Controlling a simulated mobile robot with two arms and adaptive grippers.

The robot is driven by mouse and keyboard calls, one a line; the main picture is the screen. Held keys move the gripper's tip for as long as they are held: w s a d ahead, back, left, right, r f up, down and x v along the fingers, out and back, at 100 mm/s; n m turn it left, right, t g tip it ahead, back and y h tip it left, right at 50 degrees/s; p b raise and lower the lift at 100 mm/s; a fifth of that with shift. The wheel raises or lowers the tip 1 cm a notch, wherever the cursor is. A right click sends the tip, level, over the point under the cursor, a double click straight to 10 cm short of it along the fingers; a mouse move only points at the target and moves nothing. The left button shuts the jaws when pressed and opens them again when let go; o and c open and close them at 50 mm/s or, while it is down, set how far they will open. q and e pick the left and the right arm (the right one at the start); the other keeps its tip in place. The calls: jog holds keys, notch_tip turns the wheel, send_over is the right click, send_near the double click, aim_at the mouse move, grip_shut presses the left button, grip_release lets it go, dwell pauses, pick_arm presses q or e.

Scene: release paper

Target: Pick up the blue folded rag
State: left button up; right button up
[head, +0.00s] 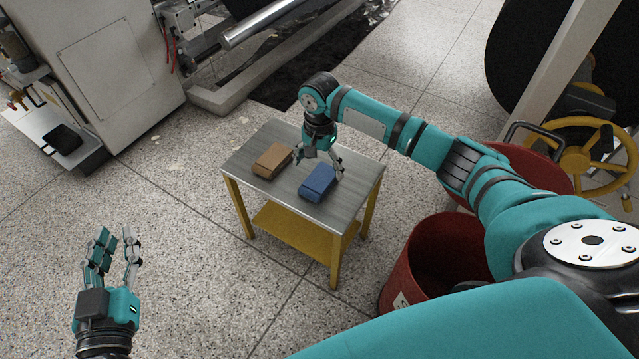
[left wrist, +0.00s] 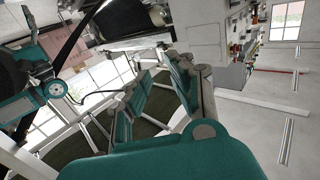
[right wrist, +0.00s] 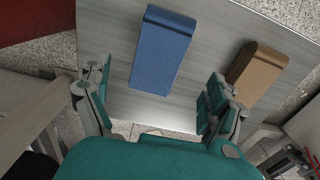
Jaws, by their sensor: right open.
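The blue folded rag (head: 317,183) lies on a small metal-topped table (head: 240,165), near its right front part. In the right wrist view the blue rag (right wrist: 161,50) lies ahead, between the lines of the two fingers. My right gripper (head: 321,168) is open and empty above the table, just behind the rag in the head view; I cannot tell the exact gap. It also shows in the right wrist view (right wrist: 150,95). My left gripper (head: 116,240) is open and empty over the floor at the lower left, and it fills the middle of the left wrist view (left wrist: 165,88).
A brown folded rag (head: 272,161) lies left of the blue one on the same table; it shows in the right wrist view (right wrist: 257,72). Red bins (head: 437,262) stand right of the table, under my right arm. The floor left of the table is clear.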

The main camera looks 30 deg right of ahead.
aim_at(320, 179)
jog(key=shift+f, duration=0.35)
jog(key=f+b, duration=0.3)
jog(key=f, duration=0.1)
jog(key=shift+s+f, duration=0.2)
jog(key=shift+f, duration=0.15)
jog(key=c, duration=1.2)
pick_arm(q)
jog(key=s+r+t+h, duration=0.2)
jog(key=s+r+t, duration=0.2)
jog(key=r+t, duration=0.4)
notch_tip(320, 179, up, 4)
jog(key=shift+d+f+h, duration=0.15)
jog(key=shift+d+h, duration=0.15)
jog(key=shift+h, duration=0.1)
jog(key=shift+w, duration=0.1)
